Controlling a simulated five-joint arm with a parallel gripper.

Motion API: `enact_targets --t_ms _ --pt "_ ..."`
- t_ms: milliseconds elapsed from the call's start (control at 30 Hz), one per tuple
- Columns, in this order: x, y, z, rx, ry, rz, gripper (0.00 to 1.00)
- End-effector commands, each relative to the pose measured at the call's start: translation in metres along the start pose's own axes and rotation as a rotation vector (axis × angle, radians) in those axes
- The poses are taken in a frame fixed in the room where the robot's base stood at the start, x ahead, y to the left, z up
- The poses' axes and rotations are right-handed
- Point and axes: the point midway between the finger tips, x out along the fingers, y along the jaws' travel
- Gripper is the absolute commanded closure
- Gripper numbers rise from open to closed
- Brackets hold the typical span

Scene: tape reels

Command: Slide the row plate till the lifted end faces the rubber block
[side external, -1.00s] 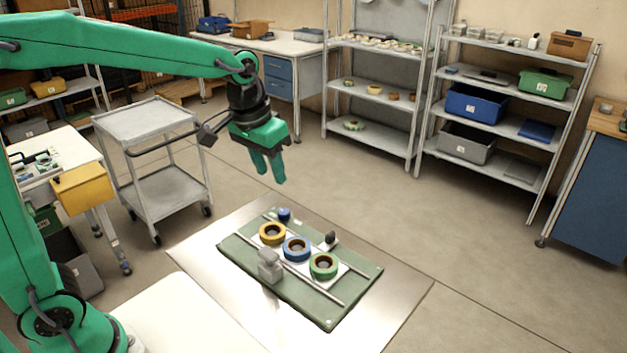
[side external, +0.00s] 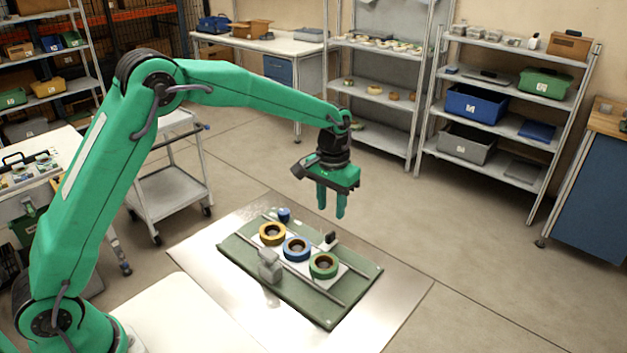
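The row plate (side external: 341,270) is a pale strip between two thin rails on a green board (side external: 330,310). It carries a yellow reel (side external: 272,234), a blue reel (side external: 297,249) and a green reel (side external: 323,266) in a row. A small dark piece (side external: 331,238) stands on a pale base behind the row; I cannot tell if it is the rubber block. A grey block (side external: 269,266) stands in front of the row. I cannot make out a lifted end. My gripper (side external: 331,214) hangs above and behind the board, fingers down, apart and empty, touching nothing.
A small blue knob (side external: 284,214) sits at the board's far left end. The board lies on a shiny metal sheet (side external: 205,256). A grey cart (side external: 170,190) stands to the left, and shelves (side external: 505,120) stand at the back. The floor to the right is clear.

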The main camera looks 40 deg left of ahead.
Motion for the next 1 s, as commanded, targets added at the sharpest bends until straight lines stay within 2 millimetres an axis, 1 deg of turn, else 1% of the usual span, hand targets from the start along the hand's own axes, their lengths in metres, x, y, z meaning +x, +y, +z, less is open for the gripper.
enact_targets --t_ms 267,467,800,1000 --pt "0.004 0.001 -0.001 -0.001 -0.003 -0.001 0.64" --pt "0.014 0.000 -0.001 -0.001 -0.005 -0.001 0.64" --pt "0.053 0.000 0.000 -0.001 -0.006 -0.001 0.64" --pt "0.073 0.000 0.000 -0.001 -0.005 -0.001 0.64"
